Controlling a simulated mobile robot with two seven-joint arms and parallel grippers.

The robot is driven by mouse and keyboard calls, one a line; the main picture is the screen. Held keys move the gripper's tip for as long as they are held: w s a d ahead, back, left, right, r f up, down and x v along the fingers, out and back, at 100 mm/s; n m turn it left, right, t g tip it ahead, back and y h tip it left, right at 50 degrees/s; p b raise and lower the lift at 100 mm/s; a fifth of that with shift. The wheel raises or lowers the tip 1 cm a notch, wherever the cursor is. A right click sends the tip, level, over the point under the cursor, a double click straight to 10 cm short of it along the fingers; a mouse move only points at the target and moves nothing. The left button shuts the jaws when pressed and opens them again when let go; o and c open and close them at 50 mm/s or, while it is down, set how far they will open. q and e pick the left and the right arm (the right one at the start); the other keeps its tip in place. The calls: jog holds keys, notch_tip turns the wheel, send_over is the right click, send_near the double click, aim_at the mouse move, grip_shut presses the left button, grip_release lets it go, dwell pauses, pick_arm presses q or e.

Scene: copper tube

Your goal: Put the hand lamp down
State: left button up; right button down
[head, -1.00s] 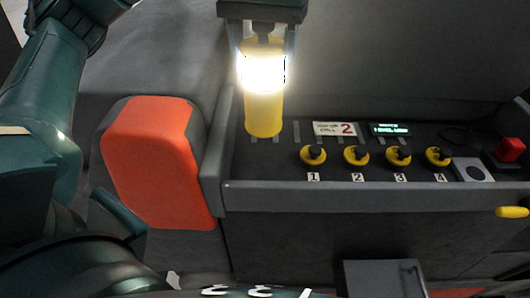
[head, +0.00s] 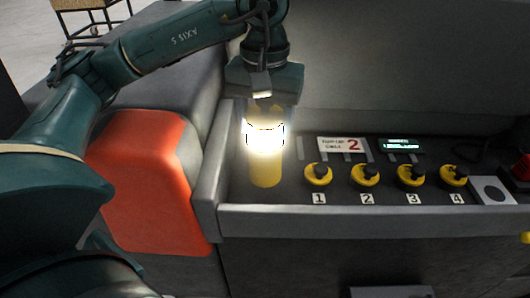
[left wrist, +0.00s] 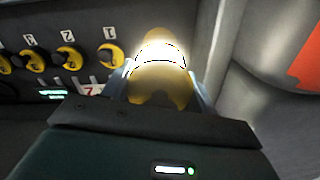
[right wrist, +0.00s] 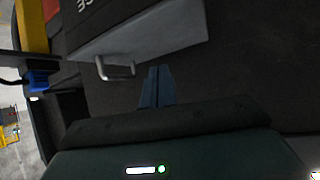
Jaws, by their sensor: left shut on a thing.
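The hand lamp (head: 266,168) is a yellow cylinder with a bright glowing band. It stands upright at the left end of the recessed panel tray (head: 400,222), left of the numbered knobs. My left gripper (head: 265,100) is above it, shut on its top end. The lamp's base looks low at the tray floor; whether it touches cannot be told. The lamp also shows in the left wrist view (left wrist: 158,82) between the fingers. My right gripper (right wrist: 157,88) shows only in the right wrist view, its fingers together with nothing visible between them.
Several yellow-black knobs (head: 364,176) sit right of the lamp, with a "2" card (head: 341,146) and a small display (head: 401,145) behind. An orange-red padded block (head: 148,185) is left of the tray. A drawer-like box with a handle (right wrist: 116,68) is near my right gripper.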

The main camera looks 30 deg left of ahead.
pick_arm(q)
notch_tip(320, 180, down, 5)
jog(key=shift+r+p, duration=0.15)
jog(key=shift+p, duration=0.15)
pick_arm(e)
jog(key=shift+s+d+f, duration=0.1)
jog(key=shift+s+f, duration=0.05)
jog(key=shift+f, duration=0.05)
pick_arm(q)
jog(key=shift+f, duration=0.25)
pick_arm(e)
jog(key=shift+f, duration=0.2)
pick_arm(q)
jog(key=o, duration=1.1)
pick_arm(e)
jog(key=shift+w+r, duration=0.15)
jog(key=shift+w, duration=0.05)
pick_arm(q)
jog(key=o, duration=0.4)
pick_arm(e)
jog(key=shift+w+r, duration=0.2)
jog(key=shift+r, duration=0.2)
pick_arm(q)
jog(key=shift+r, duration=0.1)
